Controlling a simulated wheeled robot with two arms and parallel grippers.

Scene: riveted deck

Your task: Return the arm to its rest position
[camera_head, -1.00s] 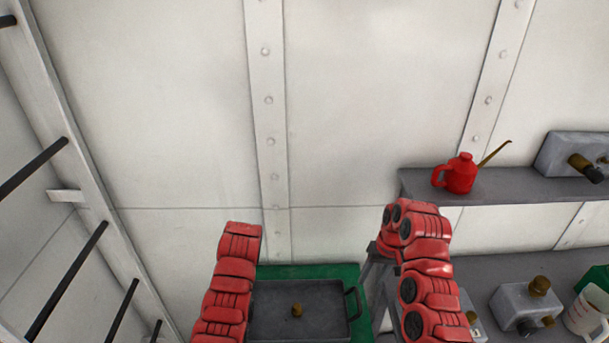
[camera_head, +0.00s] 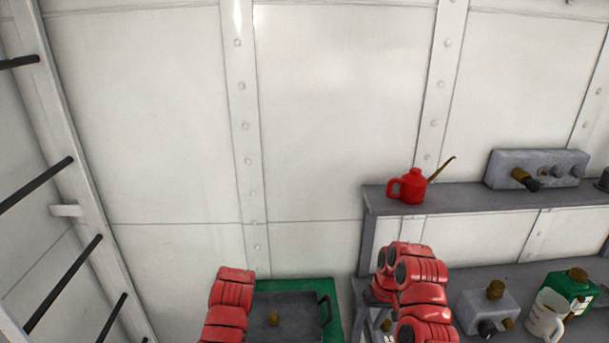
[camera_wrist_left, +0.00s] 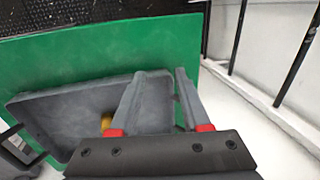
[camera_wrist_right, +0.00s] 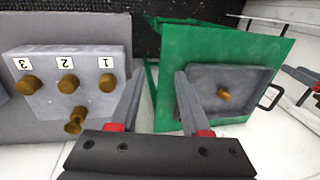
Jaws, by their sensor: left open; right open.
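A grey tray (camera_head: 295,318) with a brass knob lies on a green surface (camera_head: 333,296). A grey shelf (camera_head: 450,196) at right carries a red oil can (camera_head: 408,188) and a grey valve block (camera_head: 545,165). Below are a knobbed box (camera_wrist_right: 90,90), green canister (camera_head: 562,297) and white jug (camera_head: 543,322). A ladder stands left.

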